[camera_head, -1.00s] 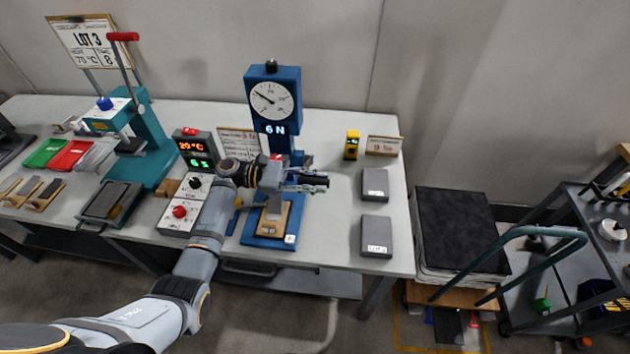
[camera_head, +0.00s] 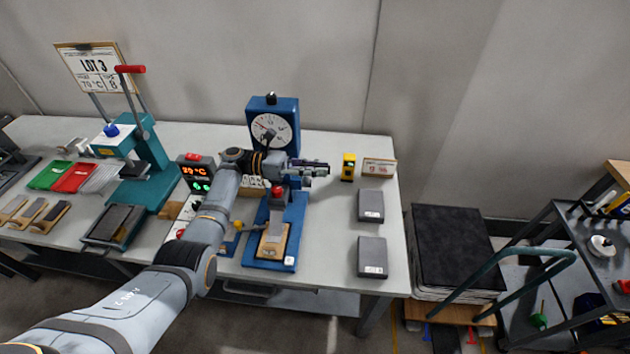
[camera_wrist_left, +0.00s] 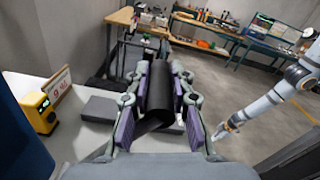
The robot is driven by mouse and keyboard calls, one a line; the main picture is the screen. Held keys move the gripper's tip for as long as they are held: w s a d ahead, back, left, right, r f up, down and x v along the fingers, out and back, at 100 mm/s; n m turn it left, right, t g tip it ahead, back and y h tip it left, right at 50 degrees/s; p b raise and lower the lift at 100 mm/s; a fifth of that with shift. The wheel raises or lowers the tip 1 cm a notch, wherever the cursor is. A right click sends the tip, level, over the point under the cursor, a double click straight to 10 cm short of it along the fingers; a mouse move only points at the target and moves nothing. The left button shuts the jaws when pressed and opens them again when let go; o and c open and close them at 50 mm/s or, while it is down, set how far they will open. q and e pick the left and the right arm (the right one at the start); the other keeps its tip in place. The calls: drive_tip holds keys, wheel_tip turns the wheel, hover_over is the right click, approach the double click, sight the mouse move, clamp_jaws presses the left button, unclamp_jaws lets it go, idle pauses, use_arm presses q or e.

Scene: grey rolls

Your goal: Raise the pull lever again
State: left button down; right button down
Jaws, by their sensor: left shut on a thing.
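The blue pull tester (camera_head: 286,114) stands on the bench with its round dial (camera_head: 271,130) facing me. My left gripper (camera_head: 318,168) is at the tester's right side, just below the dial, and its arm covers part of the column. In the left wrist view the purple-padded fingers (camera_wrist_left: 160,88) are shut on a dark cylinder, which looks like the pull lever's black grip (camera_wrist_left: 157,85). A red-topped clamp (camera_head: 278,193) sits above a tan block (camera_head: 272,241) on the tester's base. My right gripper (camera_wrist_left: 224,131) shows small in the wrist view; its jaws are unclear.
A yellow device (camera_head: 348,167) and a small sign (camera_head: 380,168) stand right of the tester. Two grey boxes (camera_head: 371,206) (camera_head: 372,257) lie in front of them. The teal press (camera_head: 150,155) stands left. A trolley (camera_head: 590,245) is beyond the bench's right edge.

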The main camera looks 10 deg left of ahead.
use_arm(q)
drive_tip(key=shift+w+r+n+b, duration=0.15)
drive_tip(key=shift+w+r+n, duration=0.15)
drive_tip(key=shift+w, duration=0.2)
drive_tip(key=shift+w+r+n+b, duration=0.15)
drive_tip(key=shift+w+r+n, duration=0.05)
drive_tip(key=shift+w+n, duration=0.25)
drive_tip(key=c, duration=1.2)
unclamp_jaws()
drive_tip(key=shift+o, duration=0.2)
drive_tip(key=shift+a, duration=0.1)
drive_tip(key=a, duration=0.7)
drive_tip(key=shift+a, duration=0.15)
drive_tip(key=shift+c, duration=0.2)
